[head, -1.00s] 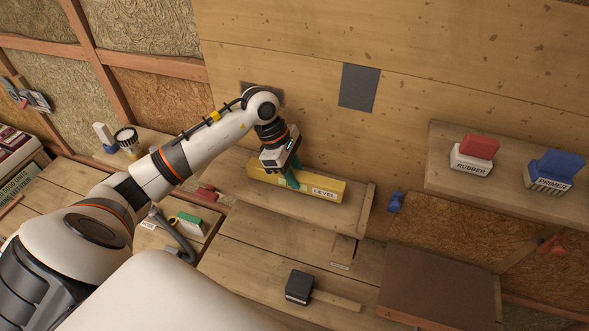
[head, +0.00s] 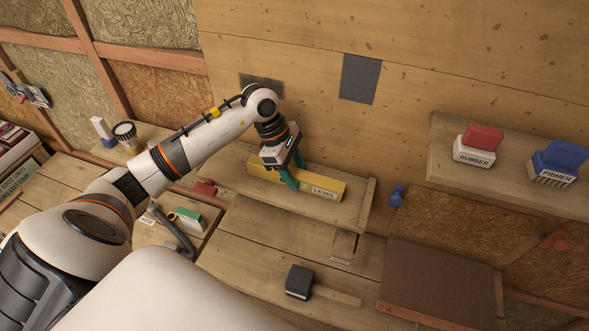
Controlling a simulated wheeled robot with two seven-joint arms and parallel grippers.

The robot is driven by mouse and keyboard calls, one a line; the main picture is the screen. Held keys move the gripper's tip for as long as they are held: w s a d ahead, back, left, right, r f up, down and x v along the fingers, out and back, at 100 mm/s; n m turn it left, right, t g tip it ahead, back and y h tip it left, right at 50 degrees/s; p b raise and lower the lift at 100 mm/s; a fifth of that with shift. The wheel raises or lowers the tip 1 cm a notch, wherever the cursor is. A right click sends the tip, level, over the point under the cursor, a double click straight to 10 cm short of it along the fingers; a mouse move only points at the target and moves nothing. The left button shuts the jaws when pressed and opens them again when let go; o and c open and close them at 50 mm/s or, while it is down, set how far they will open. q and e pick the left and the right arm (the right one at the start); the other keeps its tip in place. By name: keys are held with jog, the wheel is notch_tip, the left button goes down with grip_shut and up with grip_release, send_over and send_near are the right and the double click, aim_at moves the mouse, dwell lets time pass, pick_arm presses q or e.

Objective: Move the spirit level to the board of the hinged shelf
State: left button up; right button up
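The spirit level (head: 322,188), a long yellow bar marked LEVEL, lies flat along a wooden shelf board (head: 335,212) against the plank wall. Hinges on this board cannot be made out. My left gripper (head: 294,170) is over the level's middle from above. Its green fingers are spread, one on the near side and one towards the far side, with the level's top between and below them. The gripper hides part of the level. My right gripper is not in view.
A shelf at the right (head: 480,178) holds a RUBBER block (head: 473,155) and a PRIMER block (head: 552,177). A black block (head: 299,283) stands on the bench below. A brown panel (head: 438,285) lies at lower right. The board's front strip is clear.

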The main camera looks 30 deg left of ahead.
pick_arm(q)
jog(key=shift+r+p, duration=0.35)
jog(key=shift+p, duration=0.05)
jog(key=shift+r+p, duration=0.4)
jog(key=shift+p, duration=0.15)
jog(key=shift+a+r+b, duration=0.3)
jog(key=shift+a+b, duration=0.05)
jog(key=shift+b, duration=0.55)
jog(key=b+v, duration=0.3)
jog(key=v, duration=0.7)
jog(key=shift+r, duration=0.3)
jog(key=shift+s, duration=0.1)
